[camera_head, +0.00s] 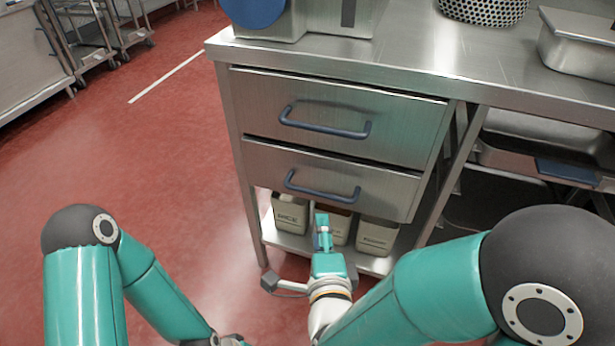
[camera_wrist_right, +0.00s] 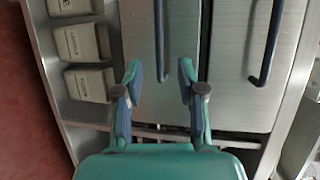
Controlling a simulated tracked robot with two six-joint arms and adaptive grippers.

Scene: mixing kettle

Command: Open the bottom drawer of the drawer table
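The drawer table has a steel bottom drawer (camera_head: 325,182) with a blue bar handle (camera_head: 322,188); the drawer sits closed. Its handle also shows in the wrist view (camera_wrist_right: 161,40). My right gripper (camera_head: 322,222) is in front of and below that handle in the head view, fingers pointing toward the table. In the wrist view the right gripper (camera_wrist_right: 158,72) is open, its two fingers spread apart with the lower end of the handle showing between them. Whether the fingers reach the handle in depth I cannot tell.
The closed top drawer (camera_head: 340,118) has a similar handle (camera_head: 325,122). Several labelled bins (camera_head: 290,213) stand on the low shelf under the drawers. A table leg (camera_head: 448,175) stands right of the drawers. Red floor (camera_head: 130,150) is clear to the left.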

